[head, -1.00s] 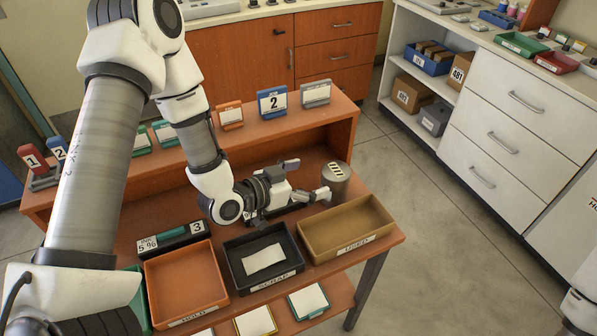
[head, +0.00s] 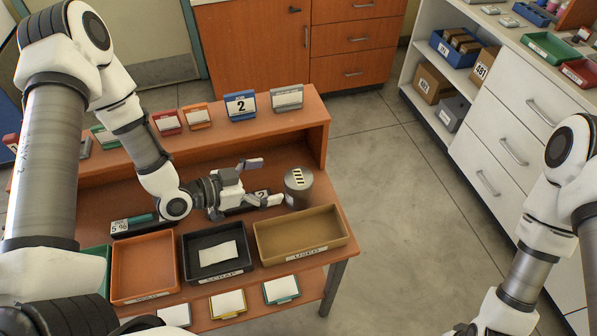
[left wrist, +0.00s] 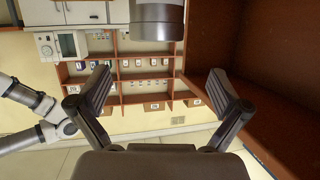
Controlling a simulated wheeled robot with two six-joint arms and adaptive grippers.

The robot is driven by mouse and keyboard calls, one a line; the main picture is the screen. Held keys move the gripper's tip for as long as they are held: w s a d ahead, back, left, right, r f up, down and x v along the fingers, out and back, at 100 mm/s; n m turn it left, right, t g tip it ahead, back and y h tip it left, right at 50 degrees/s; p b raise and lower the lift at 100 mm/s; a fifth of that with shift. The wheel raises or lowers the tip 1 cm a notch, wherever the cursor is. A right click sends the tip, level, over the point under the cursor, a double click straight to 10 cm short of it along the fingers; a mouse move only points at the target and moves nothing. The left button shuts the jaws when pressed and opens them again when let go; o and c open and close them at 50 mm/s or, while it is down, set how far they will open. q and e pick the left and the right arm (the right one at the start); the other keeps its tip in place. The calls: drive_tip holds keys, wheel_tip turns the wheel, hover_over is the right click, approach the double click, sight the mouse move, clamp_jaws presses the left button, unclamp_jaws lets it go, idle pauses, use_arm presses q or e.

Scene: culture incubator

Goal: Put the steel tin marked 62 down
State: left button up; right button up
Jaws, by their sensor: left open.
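The steel tin (head: 298,190) is a grey cylinder with a striped pale-yellow and dark label on its lid. It stands upright at the right end of the wooden bench, behind the tan tray. No number 62 can be read on it. My left gripper (head: 267,181) lies level just left of the tin, fingers spread and pointing toward it, with nothing held. In the left wrist view the open fingers (left wrist: 160,97) are empty, and a dark grey cylinder, apparently the tin (left wrist: 157,22), shows at the top, beyond them. My right arm is at the right; its gripper is outside the picture.
The tan USED tray (head: 336,243), black SCRAP tray (head: 188,262) and orange tray (head: 116,285) line the bench front. A raised ledge with label holders (head: 241,105) runs behind. Floor to the right is clear.

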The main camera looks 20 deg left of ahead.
sight(296, 178)
use_arm(q)
drive_tip(key=x, duration=0.2)
drive_tip(key=p+x, duration=0.1)
drive_tip(key=x, duration=0.2)
drive_tip(key=f+p+x, duration=0.1)
drive_tip(key=x, duration=0.1)
drive_tip(key=shift+s+d, duration=0.2)
drive_tip(key=shift+g, duration=0.3)
drive_tip(key=c, duration=1.9)
use_arm(e)
wheel_tip(296, 178, up, 3)
drive_tip(key=shift+r, duration=0.1)
